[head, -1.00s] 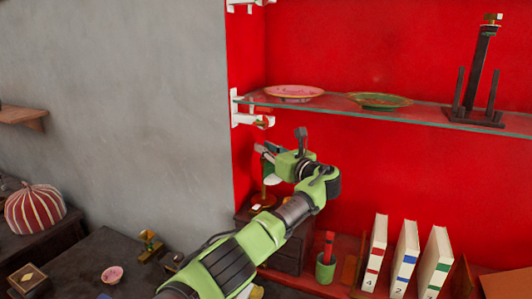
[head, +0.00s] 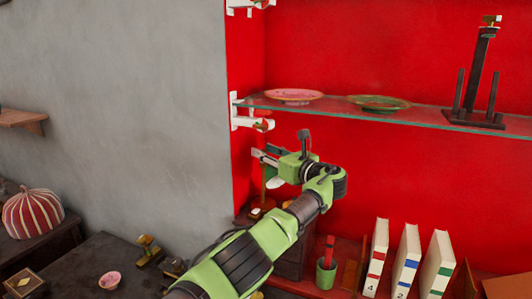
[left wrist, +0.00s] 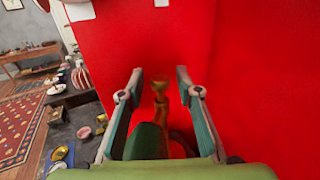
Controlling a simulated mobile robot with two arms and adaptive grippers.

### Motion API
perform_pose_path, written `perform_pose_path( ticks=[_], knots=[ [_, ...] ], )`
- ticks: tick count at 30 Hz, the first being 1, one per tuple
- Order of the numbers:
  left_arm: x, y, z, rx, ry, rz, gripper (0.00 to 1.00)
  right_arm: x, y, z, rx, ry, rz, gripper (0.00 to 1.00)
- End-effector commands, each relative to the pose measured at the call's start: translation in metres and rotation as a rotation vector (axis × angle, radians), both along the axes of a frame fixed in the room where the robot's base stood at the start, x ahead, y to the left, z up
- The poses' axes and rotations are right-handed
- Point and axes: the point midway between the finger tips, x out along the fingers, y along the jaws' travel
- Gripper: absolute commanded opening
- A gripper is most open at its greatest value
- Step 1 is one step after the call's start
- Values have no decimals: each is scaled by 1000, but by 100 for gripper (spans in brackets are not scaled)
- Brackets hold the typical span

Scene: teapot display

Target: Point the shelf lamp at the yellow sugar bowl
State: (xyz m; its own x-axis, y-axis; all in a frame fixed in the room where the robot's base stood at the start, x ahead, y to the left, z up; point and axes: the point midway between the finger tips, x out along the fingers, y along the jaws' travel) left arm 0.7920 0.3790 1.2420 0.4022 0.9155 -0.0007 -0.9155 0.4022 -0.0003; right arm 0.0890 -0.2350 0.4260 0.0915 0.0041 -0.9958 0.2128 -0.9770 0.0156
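The shelf lamp shows a thin brass stem (head: 264,186) and a round base on the dark cabinet, partly hidden behind my left gripper. In the left wrist view, a brass upright with a knobbed top (left wrist: 160,100) and a dark green part (left wrist: 146,142), apparently the lamp's shade, lie between the fingers. My left gripper (left wrist: 160,74) is open around them; I cannot tell whether either finger touches. It also shows in the head view (head: 264,156). A yellow rounded thing (left wrist: 60,152) is on the dark table, possibly the sugar bowl. My right gripper is not in view.
A glass shelf (head: 420,117) with a pink plate, a green plate and a dark stand is above my gripper. Numbered books (head: 405,258) and a green pot (head: 326,275) are below right.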

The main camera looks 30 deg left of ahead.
Motion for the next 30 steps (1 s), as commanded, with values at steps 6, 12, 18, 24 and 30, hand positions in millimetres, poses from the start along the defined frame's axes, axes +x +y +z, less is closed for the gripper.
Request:
perform_pose_path(
  ticks=[6, 12, 18, 24, 30],
  knots=[
    [0, 0, 0, 0, 0, 0, 34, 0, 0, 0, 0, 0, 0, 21],
    [-2, -6, 0, 1, 1, -2, 34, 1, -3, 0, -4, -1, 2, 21],
    [-15, -37, -1, -1, -2, -5, 34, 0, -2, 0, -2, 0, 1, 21],
    [-32, -77, -1, 0, -1, -4, 34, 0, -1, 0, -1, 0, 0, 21],
    [-44, -102, -1, 0, 0, -1, 34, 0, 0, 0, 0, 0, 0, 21]
  ],
)
